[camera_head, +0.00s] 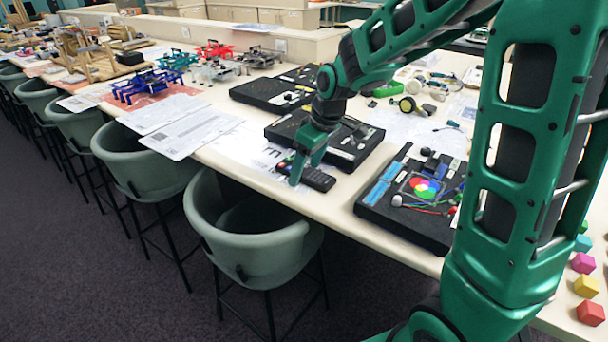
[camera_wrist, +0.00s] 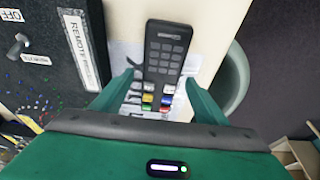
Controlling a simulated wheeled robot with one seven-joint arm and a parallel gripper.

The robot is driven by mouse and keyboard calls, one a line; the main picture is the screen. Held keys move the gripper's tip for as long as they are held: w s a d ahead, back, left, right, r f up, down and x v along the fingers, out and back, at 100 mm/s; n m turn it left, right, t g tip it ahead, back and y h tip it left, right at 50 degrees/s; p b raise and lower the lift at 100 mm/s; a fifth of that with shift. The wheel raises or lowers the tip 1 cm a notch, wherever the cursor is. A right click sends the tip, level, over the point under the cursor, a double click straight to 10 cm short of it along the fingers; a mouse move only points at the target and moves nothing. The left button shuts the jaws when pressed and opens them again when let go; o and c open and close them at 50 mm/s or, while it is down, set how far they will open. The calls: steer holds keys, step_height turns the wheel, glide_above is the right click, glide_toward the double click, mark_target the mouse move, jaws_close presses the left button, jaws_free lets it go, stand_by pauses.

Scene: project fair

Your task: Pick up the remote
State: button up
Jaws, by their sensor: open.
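The remote (camera_wrist: 165,62) is dark grey with rows of buttons, some of them coloured. In the wrist view it lies lengthwise between the two fingers of my gripper (camera_wrist: 157,85), which are open on either side of it. In the head view the remote (camera_head: 318,179) lies on the table near its front edge, partly hidden by my green gripper (camera_head: 299,172). My gripper points down over its left end. I cannot tell whether the fingers touch it.
A black board (camera_head: 345,151) lies close behind the remote, and another black board (camera_head: 400,215) with a colour wheel lies to the right. White papers (camera_head: 190,133) lie to the left. Green chairs (camera_head: 245,240) stand along the table's front edge. Coloured cubes (camera_head: 586,287) sit at right.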

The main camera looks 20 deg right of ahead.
steer(key=shift+c, duration=0.7)
steer(key=c, duration=1.1)
steer(key=shift+r, duration=0.1)
